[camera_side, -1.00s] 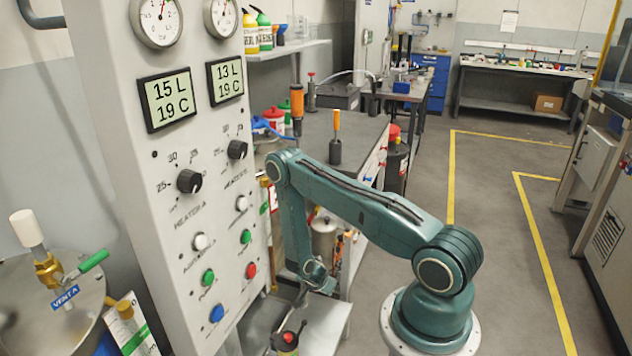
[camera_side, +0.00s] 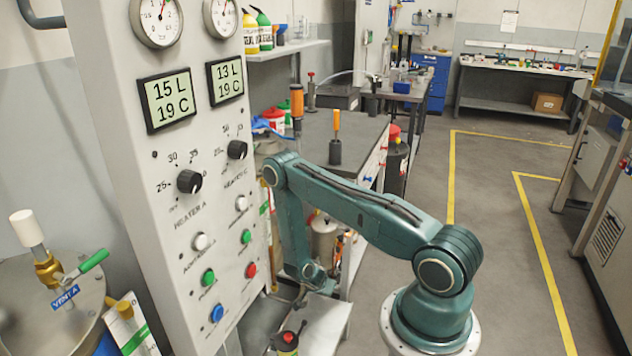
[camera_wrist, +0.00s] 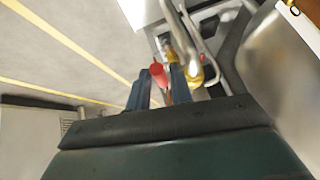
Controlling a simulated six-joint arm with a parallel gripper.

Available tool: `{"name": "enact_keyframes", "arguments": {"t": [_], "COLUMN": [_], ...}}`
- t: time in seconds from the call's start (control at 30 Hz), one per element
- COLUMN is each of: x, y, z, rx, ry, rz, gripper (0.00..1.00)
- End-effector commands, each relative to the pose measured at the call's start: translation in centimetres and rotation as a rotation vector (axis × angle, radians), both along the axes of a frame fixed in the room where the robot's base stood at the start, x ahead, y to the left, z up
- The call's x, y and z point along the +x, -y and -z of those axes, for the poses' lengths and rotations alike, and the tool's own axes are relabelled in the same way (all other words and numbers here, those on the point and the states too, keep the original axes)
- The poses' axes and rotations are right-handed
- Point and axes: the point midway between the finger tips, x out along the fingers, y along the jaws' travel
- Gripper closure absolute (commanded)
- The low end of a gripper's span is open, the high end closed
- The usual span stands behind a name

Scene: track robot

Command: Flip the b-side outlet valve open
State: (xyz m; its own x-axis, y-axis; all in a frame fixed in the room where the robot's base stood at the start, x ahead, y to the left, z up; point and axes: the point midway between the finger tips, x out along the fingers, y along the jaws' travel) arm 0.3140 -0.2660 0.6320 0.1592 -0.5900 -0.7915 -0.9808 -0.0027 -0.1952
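In the wrist view a short red handle (camera_wrist: 158,71) stands at the tips of my gripper (camera_wrist: 160,90), in line with the gap between the two fingers. Brass fittings (camera_wrist: 194,66) on bent metal pipe sit just right of and behind it. I take this to be the outlet valve, though no B label is readable. The fingers are apart. Whether either touches the handle I cannot tell. In the side view the control panel hides the fingertips and the valve; only my wrist shows at the panel's lower right edge.
The grey control panel (camera_side: 215,225) stands close left of my arm. A rounded metal vessel (camera_wrist: 285,65) and bent pipes crowd the right of the wrist view. A low light shelf (camera_side: 325,325) lies below my wrist. Open floor (camera_side: 420,215) lies to the right.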

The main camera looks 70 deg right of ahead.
Motion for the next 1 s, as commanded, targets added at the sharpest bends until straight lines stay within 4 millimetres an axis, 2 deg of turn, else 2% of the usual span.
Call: {"name": "enact_keyframes", "arguments": {"t": [0.27,0.4,0.8,1.0], "x": [-0.2,-0.4,-0.4,-0.4], "y": [-1.0,-1.8,-1.7,-1.7], "z": [-1.3,-2.7,-7.4,-8.8], "rx": [0.000,0.000,-0.001,-0.001], "ry": [0.000,0.002,0.002,0.002], "rz": [-0.002,-0.003,0.000,-0.001], "gripper": [0.78,0.78,0.78,0.78]}}
